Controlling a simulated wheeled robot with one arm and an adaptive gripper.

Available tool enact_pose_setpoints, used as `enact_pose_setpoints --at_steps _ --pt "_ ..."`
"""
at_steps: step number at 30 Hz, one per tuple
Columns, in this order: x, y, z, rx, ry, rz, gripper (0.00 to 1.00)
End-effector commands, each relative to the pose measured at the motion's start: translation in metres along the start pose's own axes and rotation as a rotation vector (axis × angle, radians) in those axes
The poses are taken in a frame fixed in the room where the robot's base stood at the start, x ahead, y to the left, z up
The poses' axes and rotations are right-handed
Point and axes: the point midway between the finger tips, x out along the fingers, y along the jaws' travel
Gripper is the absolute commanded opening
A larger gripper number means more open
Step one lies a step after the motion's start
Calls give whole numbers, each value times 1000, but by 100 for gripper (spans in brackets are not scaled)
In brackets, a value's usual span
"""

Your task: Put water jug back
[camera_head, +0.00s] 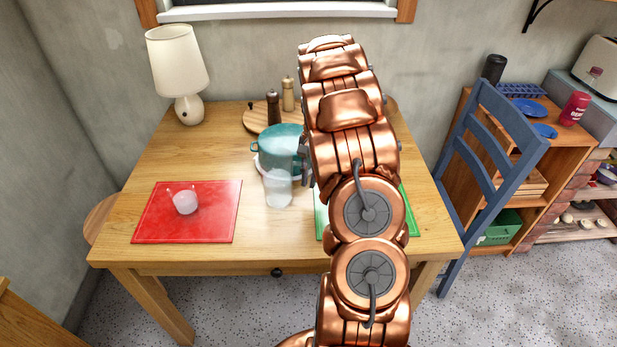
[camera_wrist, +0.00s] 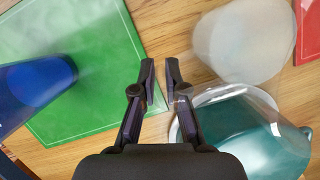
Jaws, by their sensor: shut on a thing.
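The water jug (camera_head: 278,188) is a pale, see-through vessel. It shows in front of the teal pot (camera_head: 282,140), between the red and green mats. In the wrist view the jug (camera_wrist: 245,42) is a frosted shape just right of my fingertips. My gripper (camera_wrist: 159,68) points down over the table, its two fingers close together with a narrow gap. It is shut on the jug; the gripped part is clear and hard to make out. In the head view my arm hides most of the gripper. I cannot tell whether the jug touches the table.
The pot stands on a white plate (camera_wrist: 205,95) close by the jug. A white cup (camera_head: 185,203) sits on the red mat (camera_head: 160,225). Two mills and a lamp (camera_head: 178,65) stand behind. A blue chair (camera_head: 495,150) is right.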

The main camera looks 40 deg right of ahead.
Motion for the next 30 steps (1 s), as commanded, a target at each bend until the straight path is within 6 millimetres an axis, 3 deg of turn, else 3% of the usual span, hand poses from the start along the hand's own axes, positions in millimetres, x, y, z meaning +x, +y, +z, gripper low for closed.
enact_pose_setpoints --at_steps 8,20,30 --pt "0 0 0 0 0 0 37" --pt "-5 -1 0 -1 2 -1 37" --pt "-48 -1 -1 -1 4 -1 37"
